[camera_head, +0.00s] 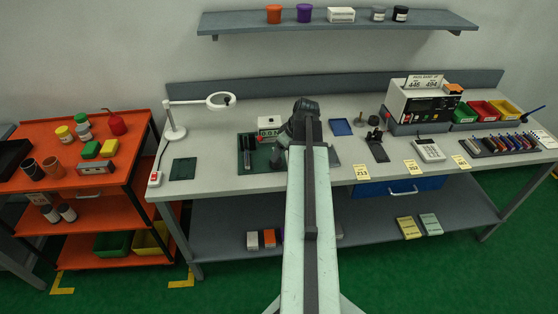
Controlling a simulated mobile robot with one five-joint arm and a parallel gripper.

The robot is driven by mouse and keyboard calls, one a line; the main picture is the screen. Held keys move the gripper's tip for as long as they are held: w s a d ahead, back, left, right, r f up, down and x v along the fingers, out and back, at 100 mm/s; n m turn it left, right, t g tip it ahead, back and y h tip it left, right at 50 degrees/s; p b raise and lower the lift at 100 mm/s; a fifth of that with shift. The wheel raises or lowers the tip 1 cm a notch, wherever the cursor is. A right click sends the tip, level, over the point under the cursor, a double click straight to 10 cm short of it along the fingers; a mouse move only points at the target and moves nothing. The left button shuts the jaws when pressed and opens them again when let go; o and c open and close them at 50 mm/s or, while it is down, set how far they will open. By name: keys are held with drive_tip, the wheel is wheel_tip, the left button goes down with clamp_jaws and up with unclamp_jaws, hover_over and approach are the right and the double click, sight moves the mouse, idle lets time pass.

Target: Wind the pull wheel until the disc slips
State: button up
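My pale arm (308,215) reaches up the middle of the view to the bench, ending in a dark joint (306,107). The end of the arm, with my gripper, is a small dark cluster (283,142) just left of that joint; its fingers cannot be made out. A dark green tray or mat (243,160) with dark upright parts and a small red spot lies beside it. A white box with a dark display (270,122) stands behind. I cannot pick out the pull wheel or the disc for certain; the arm hides part of this area.
The grey bench (215,180) holds a magnifier lamp (221,101), a blue tray (340,127), a dark stand (377,148), a white keypad device (429,150), an instrument box (423,102) and coloured bins (482,111). An orange cart (127,150) stands left. A shelf (350,20) hangs above.

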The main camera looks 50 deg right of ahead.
drive_tip(key=b+x, duration=0.4)
drive_tip(key=x, duration=0.2)
